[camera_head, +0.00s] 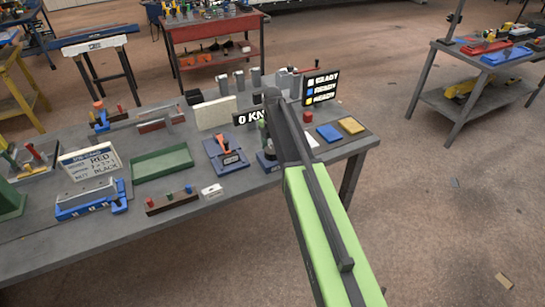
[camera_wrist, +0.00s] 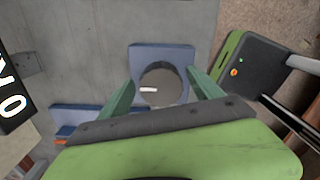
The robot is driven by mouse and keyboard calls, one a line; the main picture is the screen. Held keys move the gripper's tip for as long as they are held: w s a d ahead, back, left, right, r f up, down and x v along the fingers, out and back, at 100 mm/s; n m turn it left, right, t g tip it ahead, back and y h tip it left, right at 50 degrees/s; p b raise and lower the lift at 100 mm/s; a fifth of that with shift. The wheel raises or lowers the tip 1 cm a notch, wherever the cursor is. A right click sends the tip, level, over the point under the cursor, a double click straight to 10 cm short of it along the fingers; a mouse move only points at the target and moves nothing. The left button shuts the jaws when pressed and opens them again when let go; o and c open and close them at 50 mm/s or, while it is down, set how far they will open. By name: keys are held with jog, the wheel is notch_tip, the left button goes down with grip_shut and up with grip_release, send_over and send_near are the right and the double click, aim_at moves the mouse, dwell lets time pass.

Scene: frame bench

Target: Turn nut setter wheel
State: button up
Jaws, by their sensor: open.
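The wheel (camera_wrist: 162,88) is a dark grey disc with a white mark on its face, seen from above in the wrist view. It sits on a blue base (camera_wrist: 165,52). My gripper (camera_wrist: 160,78) is open, with one green finger on each side of the wheel. I cannot tell whether the fingers touch it. In the head view a blue base (camera_head: 268,162) shows beside my arm; my arm covers much of that spot, and the wheel is not clear there.
A black "0 KN" sign (camera_head: 252,117) stands close behind. A blue fixture with an orange lever (camera_head: 226,150) is to the left. A green tray (camera_head: 162,163) lies further left on the grey bench (camera_head: 150,230). Blue and yellow pads (camera_head: 329,133) are to the right.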

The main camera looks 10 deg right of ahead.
jog(key=c, duration=1.4)
jog(key=shift+m, duration=0.3)
